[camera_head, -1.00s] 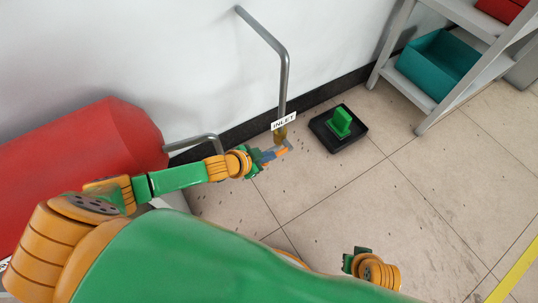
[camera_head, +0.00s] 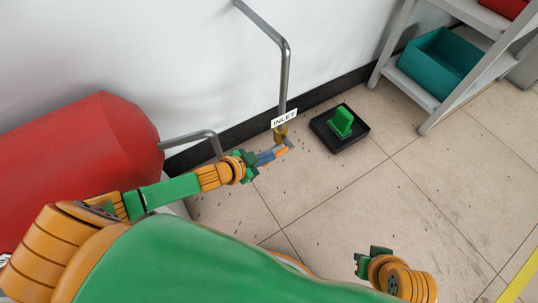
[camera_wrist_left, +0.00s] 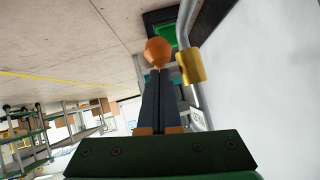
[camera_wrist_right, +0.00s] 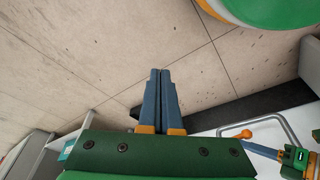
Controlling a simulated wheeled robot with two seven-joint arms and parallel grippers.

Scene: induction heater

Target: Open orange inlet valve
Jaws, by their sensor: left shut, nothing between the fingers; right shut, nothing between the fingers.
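The inlet valve has a brass body (camera_head: 280,134) at the lower end of a grey pipe, under a white INLET label (camera_head: 284,119). Its orange handle (camera_head: 282,149) points down and left. In the left wrist view, the rounded orange handle end (camera_wrist_left: 157,52) is just past the fingertips, with the brass body (camera_wrist_left: 190,66) to the right. My left gripper (camera_head: 273,154) is shut and empty, its tips at or very near the handle; contact cannot be told. My right gripper (camera_wrist_right: 161,72) is shut and empty, away from the valve, above the floor.
A red tank (camera_head: 75,165) stands at the left, with a grey pipe (camera_head: 190,139) by the wall. A black tray (camera_head: 359,137) with a green block (camera_head: 341,122) lies on the floor right of the valve. A shelf with a teal bin (camera_head: 440,64) stands further right. The floor ahead is mostly clear.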

